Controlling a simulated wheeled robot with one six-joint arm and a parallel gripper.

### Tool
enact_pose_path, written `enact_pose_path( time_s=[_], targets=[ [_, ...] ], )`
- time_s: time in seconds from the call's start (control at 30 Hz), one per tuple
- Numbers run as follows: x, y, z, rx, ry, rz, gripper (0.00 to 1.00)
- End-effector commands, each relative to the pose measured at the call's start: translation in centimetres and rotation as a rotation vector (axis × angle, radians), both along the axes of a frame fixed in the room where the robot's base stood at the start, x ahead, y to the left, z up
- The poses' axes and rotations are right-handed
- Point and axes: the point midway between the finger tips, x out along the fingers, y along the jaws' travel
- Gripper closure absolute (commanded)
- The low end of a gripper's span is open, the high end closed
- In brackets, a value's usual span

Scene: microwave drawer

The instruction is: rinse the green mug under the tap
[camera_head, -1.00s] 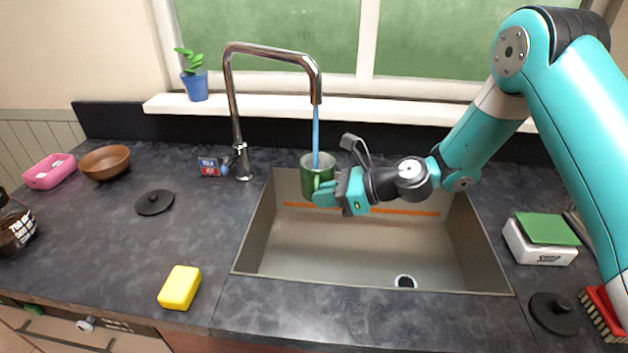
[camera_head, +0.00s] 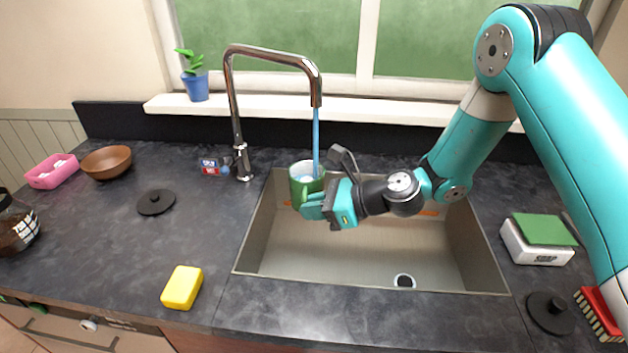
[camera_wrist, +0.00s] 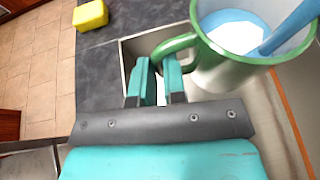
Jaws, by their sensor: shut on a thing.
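The green mug (camera_head: 303,187) is upright over the back left of the sink (camera_head: 330,248), under the tap (camera_head: 272,55). A blue stream of water (camera_head: 316,135) runs from the spout down into the mug. My gripper (camera_head: 314,206) is shut on the mug, at its handle side. In the wrist view the mug (camera_wrist: 225,65) shows at the upper right with pale water inside and the blue stream entering it. The fingers (camera_wrist: 158,80) are at its handle (camera_wrist: 172,45); the exact contact is partly hidden.
A yellow sponge (camera_head: 182,287) lies on the counter left of the sink. A small box (camera_head: 210,166) stands near the tap's base. A black lid (camera_head: 156,202) and a brown bowl (camera_head: 106,161) are further left.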

Motion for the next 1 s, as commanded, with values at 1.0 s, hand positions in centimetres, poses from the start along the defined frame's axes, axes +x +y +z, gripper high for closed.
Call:
enact_pose_path(
  time_s=[1.0],
  targets=[
    [-3.5,1.8,0.1,0.002,-0.002,-0.001,1.0]
  ],
)
